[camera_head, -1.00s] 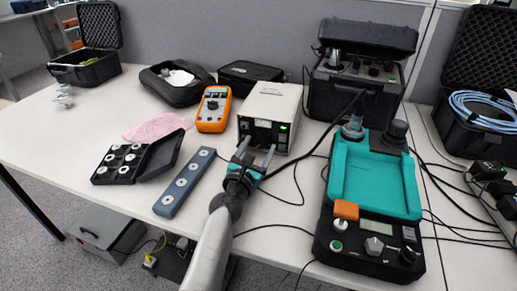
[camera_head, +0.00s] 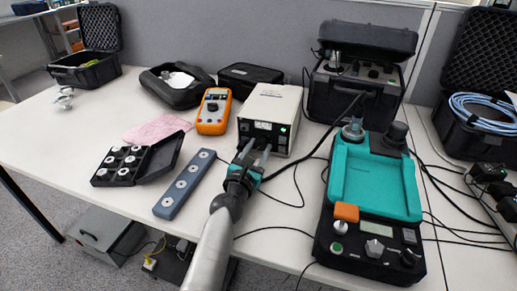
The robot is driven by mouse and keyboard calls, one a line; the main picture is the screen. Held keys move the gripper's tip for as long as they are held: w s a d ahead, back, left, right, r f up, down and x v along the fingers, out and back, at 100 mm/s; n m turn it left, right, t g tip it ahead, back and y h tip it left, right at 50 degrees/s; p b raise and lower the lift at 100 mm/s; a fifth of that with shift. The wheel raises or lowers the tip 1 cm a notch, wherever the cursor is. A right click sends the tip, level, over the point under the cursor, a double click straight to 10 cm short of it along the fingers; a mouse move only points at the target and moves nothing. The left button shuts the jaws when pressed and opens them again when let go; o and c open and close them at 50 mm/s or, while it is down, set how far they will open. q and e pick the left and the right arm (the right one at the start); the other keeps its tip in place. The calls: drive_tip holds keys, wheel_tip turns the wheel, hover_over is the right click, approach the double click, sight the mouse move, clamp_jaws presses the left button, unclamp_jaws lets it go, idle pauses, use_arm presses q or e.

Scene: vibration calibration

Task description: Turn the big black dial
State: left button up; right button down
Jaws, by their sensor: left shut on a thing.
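My left gripper (camera_head: 254,160) reaches up from the bottom middle to the black front panel of the white box (camera_head: 273,98). Its two fingers are at the lower part of the panel, shut on what seems to be the big black dial there. The dial is small in this view and mostly hidden by the fingers, so its angle cannot be told. A small light display (camera_head: 282,130) shows on the panel to the right of the fingers. My right gripper is not in view.
An orange multimeter (camera_head: 213,110) lies left of the box. A grey bar (camera_head: 185,184) and an open black case (camera_head: 137,160) lie nearer left. A teal-and-black device (camera_head: 374,184) with knobs fills the right. Black cables (camera_head: 297,184) run beside my gripper.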

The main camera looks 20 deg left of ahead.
use_arm(q)
clamp_jaws()
drive_tip(key=shift+m, duration=0.7)
drive_tip(key=shift+m+p, duration=0.45)
drive_tip(key=shift+m, duration=1.65)
drive_tip(key=m+p, duration=0.2)
drive_tip(key=m, duration=0.2)
drive_tip(key=shift+d+r, duration=0.1)
drive_tip(key=m, duration=0.2)
drive_tip(key=m+p, duration=0.1)
drive_tip(key=m, duration=0.1)
drive_tip(key=shift+m+g+y, duration=0.3)
drive_tip(key=shift+m+p, duration=0.9)
drive_tip(key=shift+m, duration=0.8)
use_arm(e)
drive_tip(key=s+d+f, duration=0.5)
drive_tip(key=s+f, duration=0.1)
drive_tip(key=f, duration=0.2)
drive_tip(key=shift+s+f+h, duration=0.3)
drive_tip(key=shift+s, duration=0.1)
